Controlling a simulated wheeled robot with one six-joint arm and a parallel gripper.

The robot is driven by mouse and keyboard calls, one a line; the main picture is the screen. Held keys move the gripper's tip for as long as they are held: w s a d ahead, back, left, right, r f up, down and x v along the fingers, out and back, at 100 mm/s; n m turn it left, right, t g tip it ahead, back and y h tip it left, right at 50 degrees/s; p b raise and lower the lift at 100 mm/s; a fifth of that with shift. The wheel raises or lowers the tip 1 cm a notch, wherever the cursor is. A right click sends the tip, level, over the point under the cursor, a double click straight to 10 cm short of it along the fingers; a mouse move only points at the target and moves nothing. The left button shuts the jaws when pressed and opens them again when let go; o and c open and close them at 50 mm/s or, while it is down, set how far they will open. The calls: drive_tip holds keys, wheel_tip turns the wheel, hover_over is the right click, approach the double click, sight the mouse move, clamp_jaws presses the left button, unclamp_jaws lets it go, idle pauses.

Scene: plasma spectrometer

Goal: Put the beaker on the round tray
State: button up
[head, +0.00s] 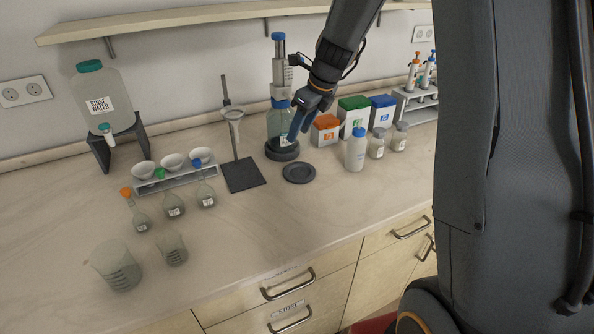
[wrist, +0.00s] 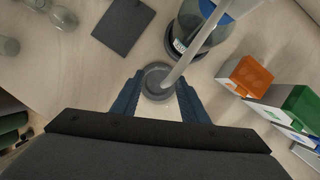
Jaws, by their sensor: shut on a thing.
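My gripper (head: 299,136) points down in front of the dispenser bottle, above the round tray (head: 299,173). In the wrist view its two blue fingers (wrist: 158,101) stand apart, with the dark round tray (wrist: 152,71) beyond and between them. They are shut on a clear thing, seemingly a beaker, whose outline I can hardly make out. In the head view a large clear beaker (head: 115,267) and a smaller one (head: 173,250) stand at the front left of the bench.
The dispenser bottle (head: 280,122) stands close behind the tray; its pale tube (wrist: 193,52) reaches between my fingers in the wrist view. A stand with a square base (head: 245,176) is left of the tray. A white bottle (head: 355,151) and boxes (head: 326,131) are right.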

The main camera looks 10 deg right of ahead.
drive_tip(key=shift+w+m, duration=0.2)
drive_tip(key=shift+m, duration=0.3)
wheel_tip(320, 180, down, 10)
drive_tip(key=shift+r+p, duration=0.1)
drive_tip(key=shift+p, duration=0.6)
drive_tip(key=shift+f, duration=0.2)
drive_tip(key=o, duration=1.1)
drive_tip(key=shift+c, duration=0.2)
drive_tip(key=shift+r, duration=0.1)
